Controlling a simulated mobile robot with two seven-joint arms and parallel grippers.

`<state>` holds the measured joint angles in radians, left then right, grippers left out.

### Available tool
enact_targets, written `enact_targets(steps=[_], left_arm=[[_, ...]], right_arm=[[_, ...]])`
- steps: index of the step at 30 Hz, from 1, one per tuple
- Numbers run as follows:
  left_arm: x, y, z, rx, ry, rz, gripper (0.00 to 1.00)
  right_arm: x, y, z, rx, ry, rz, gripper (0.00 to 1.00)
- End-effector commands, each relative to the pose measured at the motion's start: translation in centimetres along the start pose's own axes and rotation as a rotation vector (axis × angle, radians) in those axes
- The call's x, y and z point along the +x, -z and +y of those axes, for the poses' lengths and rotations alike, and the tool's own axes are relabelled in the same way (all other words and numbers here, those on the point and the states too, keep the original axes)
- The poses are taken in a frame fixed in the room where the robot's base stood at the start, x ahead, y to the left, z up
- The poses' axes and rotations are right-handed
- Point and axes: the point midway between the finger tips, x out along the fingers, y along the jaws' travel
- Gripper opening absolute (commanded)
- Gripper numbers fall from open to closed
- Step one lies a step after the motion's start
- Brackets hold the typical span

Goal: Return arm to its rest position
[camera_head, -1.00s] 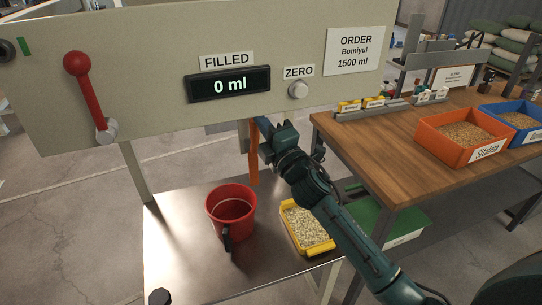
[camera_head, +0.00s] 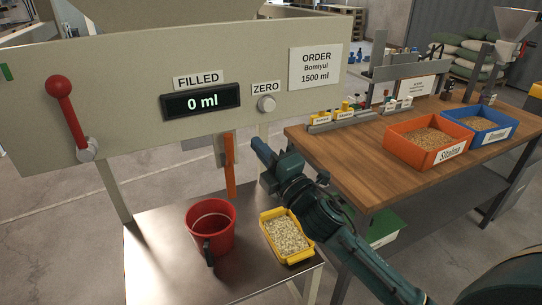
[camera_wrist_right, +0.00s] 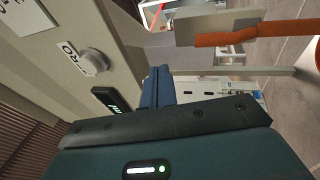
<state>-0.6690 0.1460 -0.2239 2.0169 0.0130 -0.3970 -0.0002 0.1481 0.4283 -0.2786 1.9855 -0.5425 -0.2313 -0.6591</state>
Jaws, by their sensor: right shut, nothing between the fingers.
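My right arm comes in from the lower right in the head view. Its gripper (camera_head: 262,150) is in front of the grey panel's lower edge, just below the ZERO knob (camera_head: 266,104) and right of the hanging orange handle (camera_head: 229,165). The gripper is shut and empty. In the right wrist view its closed blue fingers (camera_wrist_right: 157,87) show with nothing between them; the ZERO knob (camera_wrist_right: 95,62) is to their left and the orange handle (camera_wrist_right: 240,36) to their upper right. My left gripper is not in view.
A red bucket (camera_head: 222,240) and a yellow tray of pale flakes (camera_head: 266,222) stand on the metal table (camera_head: 160,265). The wooden bench (camera_head: 345,165) at right holds orange (camera_head: 399,146) and blue (camera_head: 507,131) bins. The panel has a red lever (camera_head: 72,115) and a display reading 0 ml (camera_head: 201,101).

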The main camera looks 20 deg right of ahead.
Motion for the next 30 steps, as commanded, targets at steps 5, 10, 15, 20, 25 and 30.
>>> enact_targets(steps=[5, 10, 15, 20, 25, 30], left_arm=[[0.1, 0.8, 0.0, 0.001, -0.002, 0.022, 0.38], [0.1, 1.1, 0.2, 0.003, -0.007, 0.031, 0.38], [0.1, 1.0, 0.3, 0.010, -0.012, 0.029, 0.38], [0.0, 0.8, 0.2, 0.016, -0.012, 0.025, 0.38], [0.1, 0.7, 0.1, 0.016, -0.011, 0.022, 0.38], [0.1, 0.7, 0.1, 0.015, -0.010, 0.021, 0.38]], right_arm=[[-2.3, 0.0, 1.0, -0.001, 0.001, 0.001, 0.00], [-3.0, 0.0, 1.5, 0.001, 0.000, 0.001, 0.00], [-3.7, 0.2, 0.1, 0.058, 0.035, -0.005, 0.00], [-7.6, 1.9, -6.9, 0.375, 0.211, -0.059, 0.00], [-16.0, 5.3, -16.1, 0.871, 0.468, -0.228, 0.00], [-24.5, 9.1, -21.8, 1.274, 0.652, -0.451, 0.00]])
